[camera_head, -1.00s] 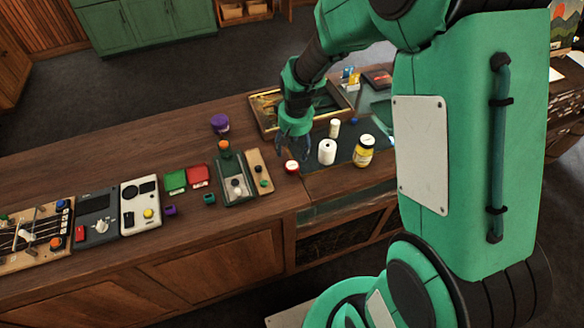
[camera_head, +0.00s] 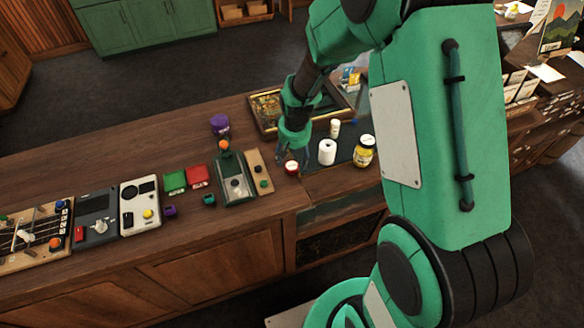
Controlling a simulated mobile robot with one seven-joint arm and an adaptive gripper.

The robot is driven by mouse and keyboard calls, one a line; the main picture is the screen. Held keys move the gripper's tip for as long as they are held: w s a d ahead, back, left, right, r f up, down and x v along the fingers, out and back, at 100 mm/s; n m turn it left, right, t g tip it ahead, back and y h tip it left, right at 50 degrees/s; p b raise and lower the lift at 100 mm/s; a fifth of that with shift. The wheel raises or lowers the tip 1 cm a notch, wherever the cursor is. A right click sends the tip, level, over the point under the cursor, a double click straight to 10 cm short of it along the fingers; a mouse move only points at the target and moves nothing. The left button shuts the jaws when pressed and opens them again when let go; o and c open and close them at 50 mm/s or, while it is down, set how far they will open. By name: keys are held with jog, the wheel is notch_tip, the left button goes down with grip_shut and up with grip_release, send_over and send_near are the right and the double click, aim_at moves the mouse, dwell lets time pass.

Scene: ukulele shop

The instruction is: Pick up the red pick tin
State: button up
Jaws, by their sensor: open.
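A small round red tin (camera_head: 291,168) with a pale top sits on the wooden counter, near the counter's front edge. I take it to be the red pick tin. My gripper (camera_head: 292,157) is open and points down just above and behind the tin. Its fingertips are small and dark here, and I cannot tell whether they touch the tin or reach around it. A flat red case (camera_head: 197,176) lies farther left beside a green case (camera_head: 175,182).
A white roll (camera_head: 327,152), a yellow-labelled jar (camera_head: 364,151) and a small white bottle (camera_head: 335,129) stand right of the tin. A wooden board (camera_head: 258,171) and green tray (camera_head: 237,187) lie left. A framed tray (camera_head: 266,107) is behind.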

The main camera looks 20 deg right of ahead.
aim_at(292, 166)
jog(key=shift+w+f, duration=0.15)
jog(key=shift+f, duration=1.9)
jog(key=c, duration=1.2)
